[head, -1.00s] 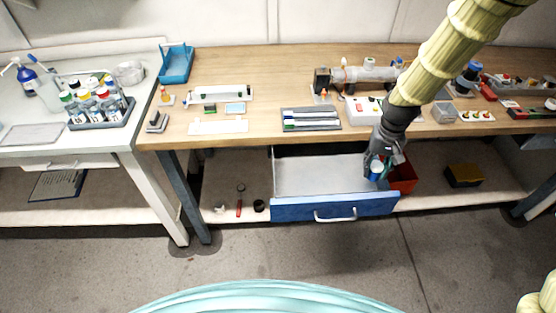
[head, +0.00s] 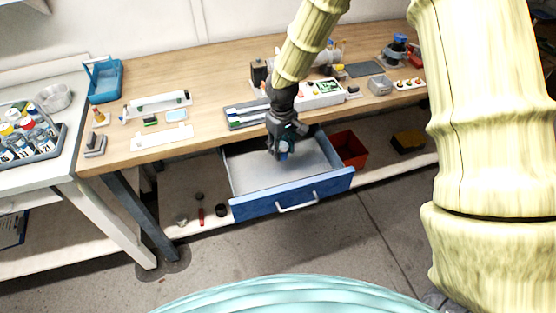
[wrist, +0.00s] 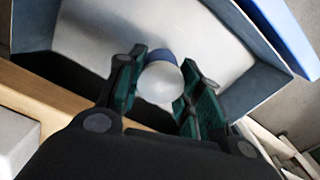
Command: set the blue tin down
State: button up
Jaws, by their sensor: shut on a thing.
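The blue tin (head: 283,147) is between the fingers of my gripper (head: 281,151), over the open drawer. In the wrist view the tin (wrist: 160,82) shows its pale round top and a blue side, with the green-lined fingers of my gripper (wrist: 160,88) closed on either side of it. The blue-fronted drawer (head: 245,208) is pulled out under the workbench, and its pale floor is bare where I can see it. The gap between the tin and the drawer floor is hard to judge.
A red bin (head: 349,150) stands right of the drawer on the lower shelf, with a dark yellow-topped box (head: 408,141) further right. Small items, including a black cap (head: 221,210), lie left of the drawer. The wooden bench top (head: 215,70) overhangs the drawer's back and holds several devices.

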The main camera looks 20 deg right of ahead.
aim_at(281, 145)
jog(key=shift+f+p, duration=0.9)
jog(key=shift+f, duration=3.05)
jog(key=shift+f, duration=0.15)
jog(key=o, duration=1)
jog(key=shift+o, duration=0.2)
jog(key=shift+r+b, duration=1.55)
jog(key=shift+r, duration=4.6)
